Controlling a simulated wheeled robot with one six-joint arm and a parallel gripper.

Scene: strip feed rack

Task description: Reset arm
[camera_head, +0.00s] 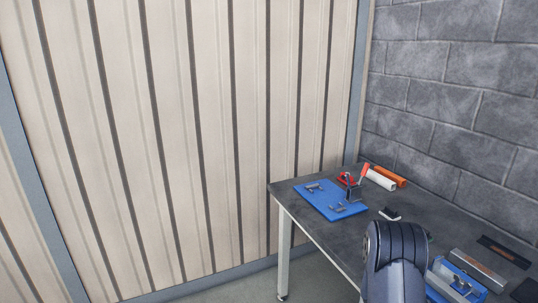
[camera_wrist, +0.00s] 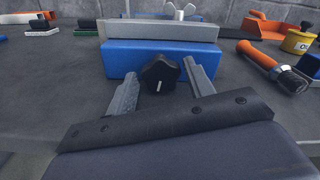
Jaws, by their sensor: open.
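My gripper (camera_wrist: 161,87) shows in the wrist view with its two grey fingers spread apart. It is open, and nothing is clamped between the fingers. Beyond the fingertips is a blue block (camera_wrist: 125,59) with a grey metal bar along its top and a black knob (camera_wrist: 160,74) on its near face. The knob appears between the fingers in the picture; I cannot tell whether anything touches. In the head view my dark arm (camera_head: 396,262) rises at the lower right, and my gripper is not visible there.
The dark table (camera_head: 425,221) stands by a grey block wall. It bears a blue board (camera_head: 330,199) with small metal parts, a white roll (camera_head: 381,180), an orange bar (camera_head: 388,175) and a blue fixture (camera_head: 455,284). An orange-handled tool (camera_wrist: 258,55) and yellow tin (camera_wrist: 298,42) lie right in the wrist view.

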